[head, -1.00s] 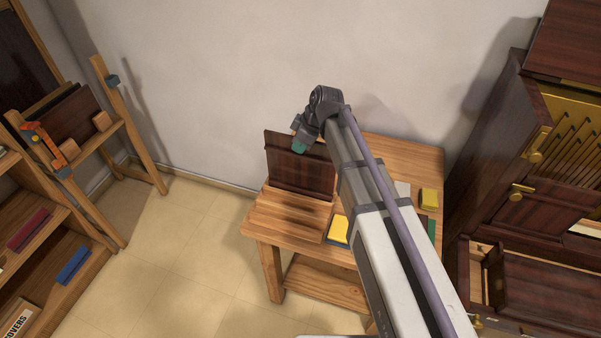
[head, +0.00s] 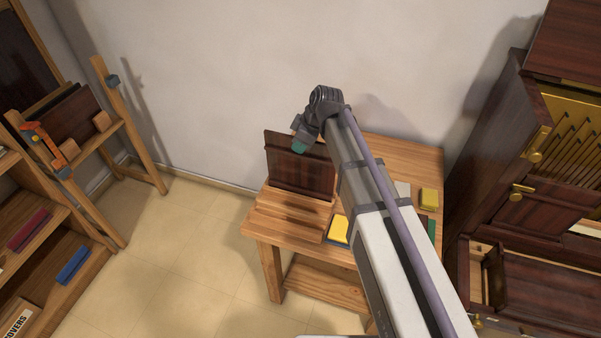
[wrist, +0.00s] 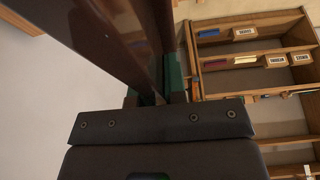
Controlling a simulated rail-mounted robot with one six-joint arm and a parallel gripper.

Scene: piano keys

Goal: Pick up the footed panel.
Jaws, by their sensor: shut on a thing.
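The footed panel (head: 290,170) is a dark reddish-brown board standing upright at the left end of the wooden table (head: 265,220). Its lower edge is at the tabletop; I cannot tell whether it touches. My gripper (head: 300,147) is at the panel's upper edge, with a green fingertip showing in front of its face. In the wrist view the panel (wrist: 95,40) runs up from between the green-padded fingers of my gripper (wrist: 153,95), which are shut on it. The panel's feet cannot be made out.
Yellow blocks (head: 429,198) and a blue-and-yellow stack (head: 338,230) lie on the table. A dark cabinet with an open drawer (head: 530,290) stands at right. A shelf (head: 60,262) and an easel with dark boards (head: 70,128) stand at left. The floor between is clear.

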